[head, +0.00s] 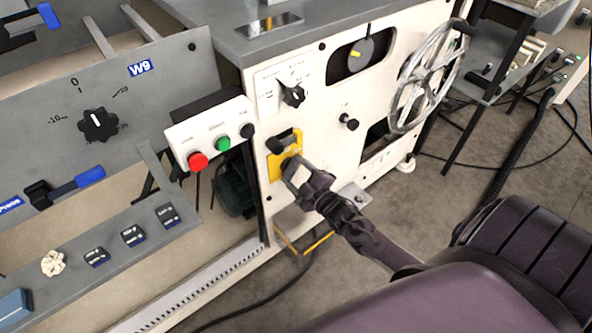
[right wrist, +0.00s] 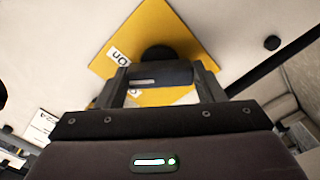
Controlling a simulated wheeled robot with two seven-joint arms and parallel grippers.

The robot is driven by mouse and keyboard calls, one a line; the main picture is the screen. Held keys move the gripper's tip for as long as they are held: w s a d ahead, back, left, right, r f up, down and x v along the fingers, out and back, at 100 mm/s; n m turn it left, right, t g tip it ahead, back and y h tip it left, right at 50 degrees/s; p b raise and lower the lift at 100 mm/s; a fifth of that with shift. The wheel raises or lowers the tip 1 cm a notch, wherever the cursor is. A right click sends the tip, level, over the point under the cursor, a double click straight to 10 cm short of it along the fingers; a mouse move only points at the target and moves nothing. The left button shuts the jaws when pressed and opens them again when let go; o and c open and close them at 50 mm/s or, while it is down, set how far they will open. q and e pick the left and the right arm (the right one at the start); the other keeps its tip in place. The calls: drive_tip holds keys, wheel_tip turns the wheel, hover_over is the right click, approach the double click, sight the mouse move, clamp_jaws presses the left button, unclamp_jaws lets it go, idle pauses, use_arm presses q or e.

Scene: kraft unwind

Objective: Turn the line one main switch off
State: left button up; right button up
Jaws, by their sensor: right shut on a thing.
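The main switch is a yellow plate (head: 285,170) with a black handle on the cream machine's front panel. In the right wrist view the plate (right wrist: 185,35) shows tilted, with a round black hub (right wrist: 158,54) and a white "ON" label (right wrist: 119,56) at its left. My right gripper (head: 290,166) is at the lower part of the plate. In the right wrist view its fingers (right wrist: 160,78) are shut on the black switch handle, just below the hub. My left gripper is not in view.
A button box (head: 212,135) with red, green and black buttons juts out left of the switch. A black selector knob (head: 293,96) is above it, a small black knob (head: 349,122) to its right. A large handwheel (head: 428,75) stands further right.

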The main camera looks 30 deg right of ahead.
drive_tip(key=n+p, duration=0.1)
drive_tip(key=n, duration=0.5)
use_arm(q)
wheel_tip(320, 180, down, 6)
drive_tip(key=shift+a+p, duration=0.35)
use_arm(e)
drive_tip(key=shift+n, duration=0.9)
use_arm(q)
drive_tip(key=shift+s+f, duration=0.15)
use_arm(e)
drive_tip(key=o, duration=1)
drive_tip(key=shift+s, duration=0.15)
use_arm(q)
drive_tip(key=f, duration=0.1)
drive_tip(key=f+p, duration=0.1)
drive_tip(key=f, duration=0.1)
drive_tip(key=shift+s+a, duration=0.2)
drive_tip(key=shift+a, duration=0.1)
use_arm(e)
drive_tip(key=s, duration=0.7)
drive_tip(key=shift+s+d, duration=0.25)
drive_tip(key=shift+d, duration=0.05)
